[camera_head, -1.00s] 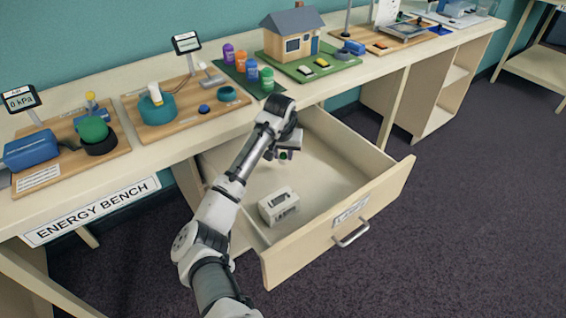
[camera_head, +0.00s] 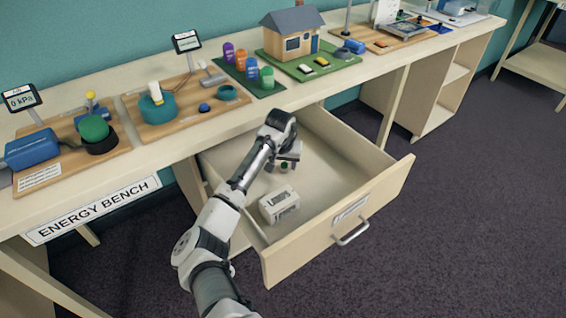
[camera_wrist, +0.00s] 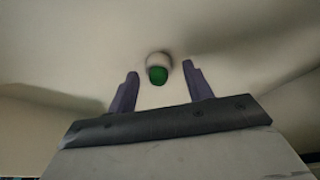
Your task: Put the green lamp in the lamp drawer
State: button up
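The green lamp (camera_head: 284,167) is inside the pulled-out drawer (camera_head: 352,172), low near its floor, toward the back left. In the wrist view the lamp (camera_wrist: 157,72) shows a green end and a pale, rounded part. My gripper (camera_head: 283,168) reaches down into the drawer right at the lamp. In the wrist view my gripper (camera_wrist: 161,84) has its two dark fingers spread, with a clear gap on each side of the lamp. Whether the lamp fully rests on the drawer floor is hard to tell.
A pale box (camera_head: 279,204) with dark slots sits in the drawer's front left, close to my arm. The drawer's right side is clear. The bench top (camera_head: 300,92) above carries a model house (camera_head: 292,35), several coloured cylinders and demonstration boards.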

jog(key=b+v, duration=0.1)
jog(key=v, duration=1.1)
jog(key=shift+r, duration=0.15)
